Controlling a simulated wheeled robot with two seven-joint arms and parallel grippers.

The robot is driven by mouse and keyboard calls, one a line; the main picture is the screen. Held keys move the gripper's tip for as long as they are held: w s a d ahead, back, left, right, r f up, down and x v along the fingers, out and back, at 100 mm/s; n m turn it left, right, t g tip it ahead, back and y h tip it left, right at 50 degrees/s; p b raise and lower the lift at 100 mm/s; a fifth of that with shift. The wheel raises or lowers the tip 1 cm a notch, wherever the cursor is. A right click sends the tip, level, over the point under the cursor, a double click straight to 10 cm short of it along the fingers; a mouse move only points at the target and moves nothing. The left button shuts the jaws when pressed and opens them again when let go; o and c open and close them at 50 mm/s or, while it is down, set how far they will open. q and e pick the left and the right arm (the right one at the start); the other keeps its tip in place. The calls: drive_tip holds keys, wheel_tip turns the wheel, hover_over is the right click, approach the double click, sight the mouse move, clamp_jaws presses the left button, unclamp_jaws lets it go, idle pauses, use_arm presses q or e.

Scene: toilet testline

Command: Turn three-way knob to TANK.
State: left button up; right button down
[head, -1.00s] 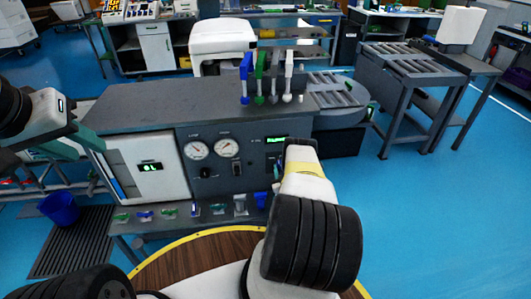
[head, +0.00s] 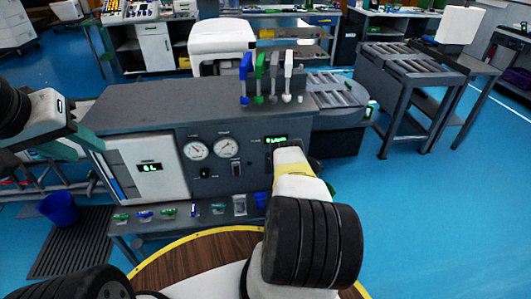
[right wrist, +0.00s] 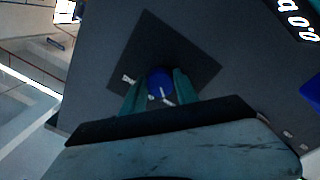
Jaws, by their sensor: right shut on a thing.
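The three-way knob (right wrist: 160,84) shows in the right wrist view as a round blue knob with a white pointer line, on a dark square plate (right wrist: 190,55). My right gripper (right wrist: 158,92) is shut on it, with one teal finger on each side. Small white labels sit around the knob, too small to read. In the head view my right forearm and wrist hide the knob and the right fingertips. My left gripper (head: 85,145) is at the left, by the console's white panel; its jaw opening is not clear.
The grey console (head: 150,100) carries two round gauges (head: 196,150), a green-lit display (head: 276,140) and upright coloured handles (head: 260,78) on top. Small fittings lie on the lower shelf (head: 180,213). A blue bucket (head: 60,208) stands on the floor at left.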

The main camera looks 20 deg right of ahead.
drive_tip(key=shift+f, duration=0.1)
drive_tip(key=c, duration=0.9)
unclamp_jaws()
drive_tip(key=v, duration=0.8)
